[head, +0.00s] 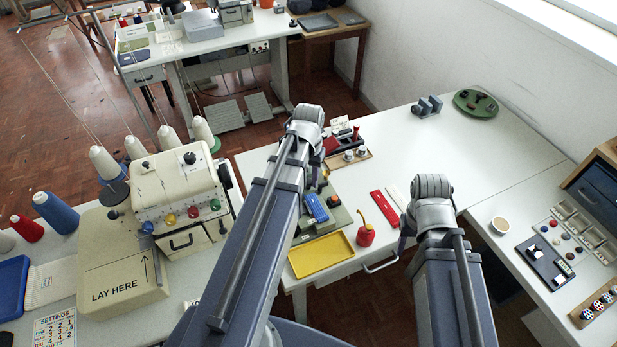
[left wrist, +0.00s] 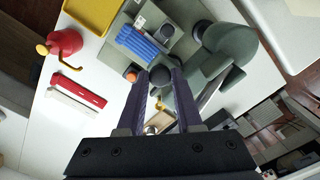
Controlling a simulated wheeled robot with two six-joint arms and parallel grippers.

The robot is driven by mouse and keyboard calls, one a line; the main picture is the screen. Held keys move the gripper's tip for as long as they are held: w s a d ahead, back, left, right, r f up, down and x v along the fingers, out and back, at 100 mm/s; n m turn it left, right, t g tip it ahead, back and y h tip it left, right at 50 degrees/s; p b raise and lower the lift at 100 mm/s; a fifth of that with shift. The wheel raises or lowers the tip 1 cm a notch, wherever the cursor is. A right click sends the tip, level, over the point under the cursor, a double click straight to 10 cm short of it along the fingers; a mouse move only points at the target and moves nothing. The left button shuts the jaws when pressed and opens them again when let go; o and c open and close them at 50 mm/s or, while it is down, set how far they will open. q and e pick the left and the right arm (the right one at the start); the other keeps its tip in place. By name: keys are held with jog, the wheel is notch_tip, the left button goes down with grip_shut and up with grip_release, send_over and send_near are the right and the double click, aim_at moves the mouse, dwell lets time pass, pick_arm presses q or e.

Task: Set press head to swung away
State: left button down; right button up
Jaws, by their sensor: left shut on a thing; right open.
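The press, a grey-green device (left wrist: 185,14), shows in the left wrist view with a blue ribbed block (left wrist: 138,42) on its base. In the head view its base (head: 337,217) is partly hidden behind my left arm. A rounded grey-green part (left wrist: 228,42), seemingly the press head, is to the right of the block; I cannot tell its exact swing position. My left gripper (left wrist: 162,84) is shut on a dark round knob (left wrist: 163,75) beside the press. My right gripper (head: 404,242) is open near the table's front edge, away from the press.
A yellow tray (head: 321,254), a red oil can (head: 365,235) and a red strip (head: 384,209) lie near the press. A cream machine (head: 180,195) stands left.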

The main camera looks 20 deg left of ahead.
aim_at(308, 174)
pick_arm(q)
jog(key=shift+w, duration=0.1)
dwell(0.7)
jog(key=w+n, duration=0.1)
jog(key=w+a+n, duration=0.1)
jog(key=w+n, duration=0.1)
jog(key=n, duration=0.1)
jog(key=shift+a, duration=0.4)
jog(key=w+a+n, duration=0.3)
jog(key=a+n, duration=0.5)
jog(key=n, duration=0.3)
jog(key=shift+w+a+n, duration=0.2)
jog(key=shift+n, duration=0.1)
jog(key=c, duration=0.8)
grip_release()
jog(key=shift+c, duration=0.2)
